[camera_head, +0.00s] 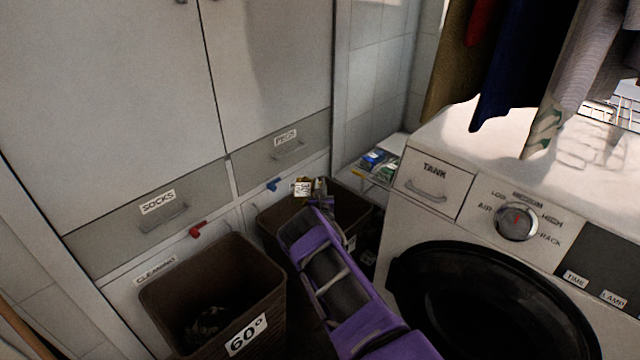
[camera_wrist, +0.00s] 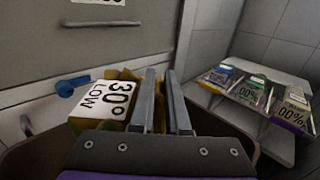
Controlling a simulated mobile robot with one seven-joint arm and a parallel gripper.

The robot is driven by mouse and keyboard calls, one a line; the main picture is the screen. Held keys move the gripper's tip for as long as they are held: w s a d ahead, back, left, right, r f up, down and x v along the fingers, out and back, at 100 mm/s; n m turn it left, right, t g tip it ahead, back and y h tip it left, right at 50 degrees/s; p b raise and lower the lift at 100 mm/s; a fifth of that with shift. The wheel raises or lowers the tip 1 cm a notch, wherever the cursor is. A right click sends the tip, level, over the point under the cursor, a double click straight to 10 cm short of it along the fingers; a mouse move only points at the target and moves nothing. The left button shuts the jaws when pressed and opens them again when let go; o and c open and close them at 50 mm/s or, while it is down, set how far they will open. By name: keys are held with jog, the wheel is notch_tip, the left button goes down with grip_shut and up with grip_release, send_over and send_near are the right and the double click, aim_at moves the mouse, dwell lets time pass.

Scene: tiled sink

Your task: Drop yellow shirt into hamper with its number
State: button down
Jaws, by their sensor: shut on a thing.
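A yellow shirt (camera_wrist: 128,74) with a white tag (camera_wrist: 104,100) reading "30° LOW" is held by my gripper (camera_wrist: 163,78). Only a little of its cloth shows beside and between the fingers. In the head view my gripper (camera_head: 320,188) and the tagged shirt (camera_head: 303,181) are over the back part of a brown hamper (camera_head: 357,205). This hamper's number label (camera_head: 351,243) is mostly hidden by my purple arm. A second brown hamper (camera_head: 262,287) to the left is labelled "60°" and has dark cloth inside.
Drawers labelled SOCKS (camera_head: 130,215) and PEGS (camera_head: 270,155) are behind the hampers, with red (camera_head: 198,230) and blue (camera_head: 273,184) hooks below. A shelf with small boxes (camera_head: 378,163) and a washing machine (camera_head: 480,230) are on the right. Clothes (camera_head: 525,65) hang above the machine.

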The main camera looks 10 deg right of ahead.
notch_tip(320, 180, down, 2)
jog(key=shift+f+b, duration=0.1)
jog(key=shift+b, duration=0.4)
jog(key=c, duration=0.8)
grip_release()
jog(key=shift+c, duration=0.2)
jog(key=shift+s, duration=0.1)
jog(key=shift+s+a+p, duration=0.15)
jog(key=shift+s+p, duration=0.3)
jog(key=shift+s, duration=0.1)
jog(key=s+a+p, duration=0.2)
jog(key=s+p, duration=0.1)
jog(key=s, duration=1.3)
jog(key=shift+a, duration=0.2)
